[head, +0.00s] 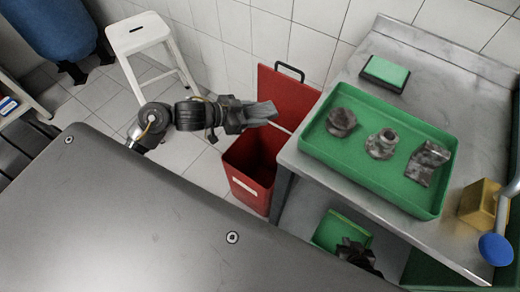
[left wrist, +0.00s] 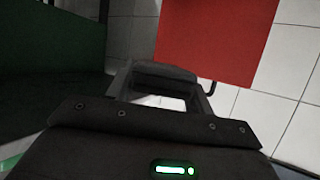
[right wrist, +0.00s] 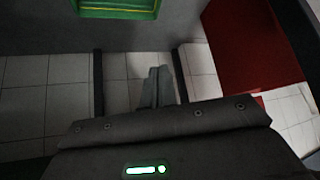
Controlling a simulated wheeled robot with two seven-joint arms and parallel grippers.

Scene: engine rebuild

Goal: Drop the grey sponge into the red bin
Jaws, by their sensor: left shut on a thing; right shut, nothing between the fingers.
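My left gripper (head: 262,111) is shut on the grey sponge (left wrist: 165,72) and holds it in the air near the open mouth of the red bin. In the head view the sponge is hard to tell from the grey fingers. The red bin (head: 246,186) stands on the floor beside the bench, its red lid (head: 288,98) raised at the back. The lid also shows in the left wrist view (left wrist: 205,40). My right gripper (head: 358,254) is low at the bench's lower shelf; its fingers (right wrist: 158,86) are shut and empty. The red bin (right wrist: 245,45) is at the right in the right wrist view.
The metal bench (head: 330,88) carries a green tray (head: 395,192) with several metal parts, a green-topped pad (head: 385,73) and a yellow block (head: 480,204). A lower green tray (head: 335,228) is near my right gripper. A white stool (head: 140,32) stands at the back left.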

